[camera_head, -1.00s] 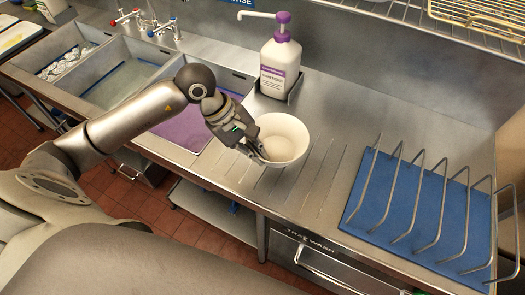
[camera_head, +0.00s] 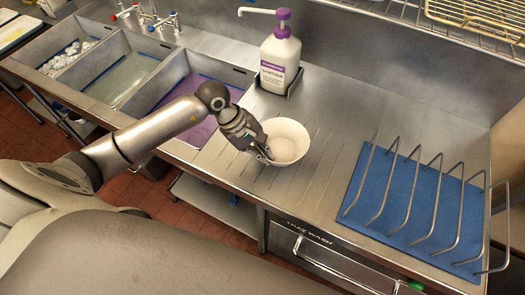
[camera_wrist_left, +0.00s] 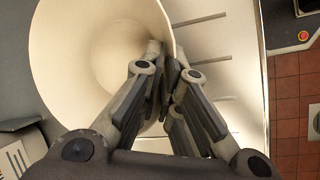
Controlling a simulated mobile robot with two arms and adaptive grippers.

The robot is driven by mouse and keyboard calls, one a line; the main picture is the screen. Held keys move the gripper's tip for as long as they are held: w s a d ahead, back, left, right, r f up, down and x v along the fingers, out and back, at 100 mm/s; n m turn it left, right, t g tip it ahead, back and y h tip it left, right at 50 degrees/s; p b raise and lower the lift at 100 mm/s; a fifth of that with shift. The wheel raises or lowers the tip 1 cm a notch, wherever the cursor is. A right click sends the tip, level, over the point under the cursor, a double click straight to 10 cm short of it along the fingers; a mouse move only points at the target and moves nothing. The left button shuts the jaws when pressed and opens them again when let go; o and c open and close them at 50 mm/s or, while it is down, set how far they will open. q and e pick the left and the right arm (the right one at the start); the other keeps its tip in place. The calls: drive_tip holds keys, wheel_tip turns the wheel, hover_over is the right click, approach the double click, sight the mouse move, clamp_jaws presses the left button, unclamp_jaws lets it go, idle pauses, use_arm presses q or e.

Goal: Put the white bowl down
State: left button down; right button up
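The white bowl (camera_head: 286,140) is upright over the ribbed drainboard (camera_head: 322,165), right of the sinks. My left gripper (camera_head: 265,154) is at the bowl's near-left rim. In the left wrist view the bowl (camera_wrist_left: 90,60) fills the upper left, and the fingers (camera_wrist_left: 172,72) straddle its wall, one inside and one outside, closed together on the rim. The bowl looks empty. Its underside is hidden, so I cannot tell whether it touches the drainboard. My right gripper is out of view.
A sanitizer bottle (camera_head: 281,62) stands behind the bowl. A blue mat with a wire rack (camera_head: 400,195) lies to the right. Sinks (camera_head: 120,75) are on the left, the nearest with purple liquid. The drainboard between bowl and rack is clear.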

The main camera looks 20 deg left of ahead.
use_arm(q)
drive_tip(key=c, duration=1.6)
unclamp_jaws()
drive_tip(key=shift+c, duration=0.2)
drive_tip(key=shift+r, duration=0.1)
drive_tip(key=shift+a+r, duration=0.15)
drive_tip(key=shift+a, duration=0.05)
drive_tip(key=b+v, duration=0.3)
drive_tip(key=v, duration=0.8)
drive_tip(key=shift+s+r, duration=0.15)
drive_tip(key=shift+r, duration=0.1)
drive_tip(key=shift+a, duration=0.1)
